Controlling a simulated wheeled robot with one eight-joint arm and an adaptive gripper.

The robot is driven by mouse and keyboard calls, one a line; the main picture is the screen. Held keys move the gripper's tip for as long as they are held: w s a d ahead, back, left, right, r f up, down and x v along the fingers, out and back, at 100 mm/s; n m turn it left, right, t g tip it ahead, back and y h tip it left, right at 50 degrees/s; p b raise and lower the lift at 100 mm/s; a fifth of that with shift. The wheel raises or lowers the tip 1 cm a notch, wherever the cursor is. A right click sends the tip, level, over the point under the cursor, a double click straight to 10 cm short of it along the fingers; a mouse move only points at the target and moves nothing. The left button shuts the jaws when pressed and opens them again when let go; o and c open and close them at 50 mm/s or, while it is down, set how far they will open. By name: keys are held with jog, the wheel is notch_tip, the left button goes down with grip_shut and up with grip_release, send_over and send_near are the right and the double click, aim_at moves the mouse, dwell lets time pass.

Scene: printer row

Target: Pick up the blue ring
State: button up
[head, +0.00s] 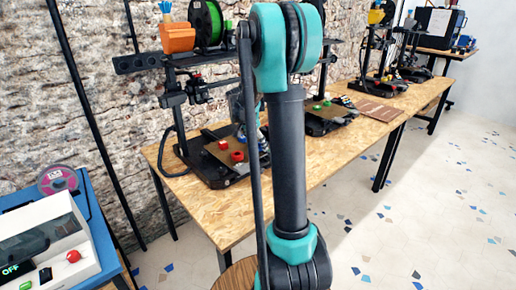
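I cannot make out a blue ring for certain in the head view. On the bed of the nearest printer (212,166) lie a small red piece (223,145) and a red ring-like piece (237,156). My own upright arm link covers the area just right of them. A grey-teal part, apparently my far arm end, shows partly behind that link above the printer bed. My fingertips are hidden, so I cannot tell whether my gripper is open or shut.
The long wooden table (240,208) carries several printers in a row. A green spool (207,22) and an orange box (177,37) sit atop the nearest one. A white machine (45,245) stands on a blue table at left. The floor at right is clear.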

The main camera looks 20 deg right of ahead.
jog(key=c, duration=0.7)
